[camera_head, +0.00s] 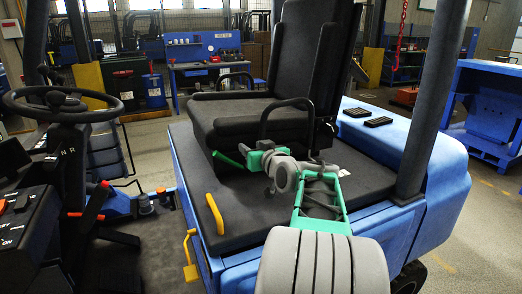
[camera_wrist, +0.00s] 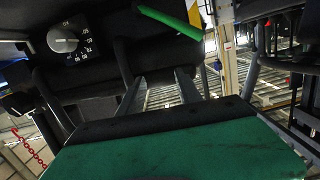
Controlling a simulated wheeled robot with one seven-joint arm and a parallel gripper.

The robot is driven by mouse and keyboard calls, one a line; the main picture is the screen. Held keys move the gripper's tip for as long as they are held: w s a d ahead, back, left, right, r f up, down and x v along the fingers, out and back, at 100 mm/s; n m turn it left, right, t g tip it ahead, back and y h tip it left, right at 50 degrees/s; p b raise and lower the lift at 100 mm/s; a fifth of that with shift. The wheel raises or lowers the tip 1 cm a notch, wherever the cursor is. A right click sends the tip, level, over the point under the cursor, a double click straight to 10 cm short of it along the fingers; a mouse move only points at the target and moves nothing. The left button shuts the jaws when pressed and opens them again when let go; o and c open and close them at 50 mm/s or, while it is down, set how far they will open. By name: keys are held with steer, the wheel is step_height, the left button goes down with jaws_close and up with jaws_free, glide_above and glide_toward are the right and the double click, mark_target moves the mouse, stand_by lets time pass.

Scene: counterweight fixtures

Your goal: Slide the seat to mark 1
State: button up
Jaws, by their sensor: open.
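The black seat (camera_head: 262,110) stands on the dark deck of a blue forklift, with its backrest upright and black armrests at its sides. A green lever (camera_head: 228,159) sticks out low at the seat's front; a green bar, apparently this lever, shows in the wrist view (camera_wrist: 168,20). My gripper (camera_head: 244,151) is at the seat's front near edge, close to the lever. In the wrist view its two dark fingers (camera_wrist: 160,78) are apart with nothing between them, and the green bar lies beyond them. I cannot make out a numbered seat mark.
A round dial with numbers (camera_wrist: 63,40) is on the dark seat side in the wrist view. A steering wheel (camera_head: 62,104) and console stand at left. A yellow handle (camera_head: 214,213) rises from the deck's front edge. A blue pillar (camera_head: 433,90) stands at right.

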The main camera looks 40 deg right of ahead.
steer(key=m+t+h, duration=0.1)
steer(key=h, duration=0.1)
glide_toward(264, 132)
steer(key=x, duration=0.4)
steer(key=p+x, duration=0.2)
steer(key=x, duration=0.5)
steer(key=shift+w, duration=0.15)
jaws_close()
stand_by(0.4)
